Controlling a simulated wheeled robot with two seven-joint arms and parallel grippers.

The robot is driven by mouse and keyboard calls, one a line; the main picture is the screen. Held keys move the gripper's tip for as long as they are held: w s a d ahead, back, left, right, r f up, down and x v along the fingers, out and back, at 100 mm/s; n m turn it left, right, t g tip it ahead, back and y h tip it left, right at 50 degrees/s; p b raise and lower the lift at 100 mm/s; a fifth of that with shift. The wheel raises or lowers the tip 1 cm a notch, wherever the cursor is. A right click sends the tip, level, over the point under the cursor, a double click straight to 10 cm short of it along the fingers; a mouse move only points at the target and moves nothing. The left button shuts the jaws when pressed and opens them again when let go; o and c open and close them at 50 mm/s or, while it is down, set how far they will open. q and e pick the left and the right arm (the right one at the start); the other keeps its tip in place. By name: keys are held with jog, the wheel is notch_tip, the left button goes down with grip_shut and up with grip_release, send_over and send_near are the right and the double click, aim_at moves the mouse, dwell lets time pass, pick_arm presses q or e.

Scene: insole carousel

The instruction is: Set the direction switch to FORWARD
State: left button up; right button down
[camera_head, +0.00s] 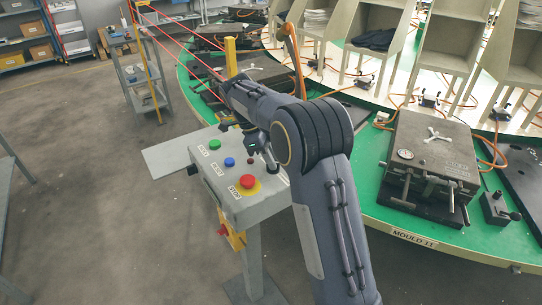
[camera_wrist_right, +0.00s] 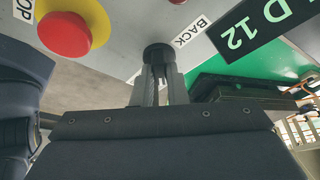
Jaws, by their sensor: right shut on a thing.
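The direction switch shows in the right wrist view as a round black knob (camera_wrist_right: 157,53) on the grey control panel, beside a BACK label (camera_wrist_right: 191,32). My right gripper (camera_wrist_right: 158,78) is shut on this knob, with its fingers against it. In the head view my right gripper (camera_head: 270,160) reaches down to the right part of the control panel (camera_head: 262,205), and the switch is hidden behind it and my arm. I cannot read a FORWARD label or tell which way the knob points. My left gripper is not in view.
The panel has a red STOP button (camera_head: 247,182) on yellow, a blue button (camera_head: 229,162) and a green button (camera_head: 214,145), all close to my right gripper. The green carousel (camera_head: 400,222) with moulds (camera_head: 432,150) curves behind. Open floor lies to the left.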

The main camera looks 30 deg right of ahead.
aim_at(261, 168)
dwell(0.4)
jog(key=c, duration=1.4)
grip_release()
jog(key=shift+c, duration=0.2)
jog(key=v, duration=0.7)
jog(key=shift+w+r, duration=0.15)
jog(key=shift+r, duration=0.2)
jog(key=shift+a, duration=0.15)
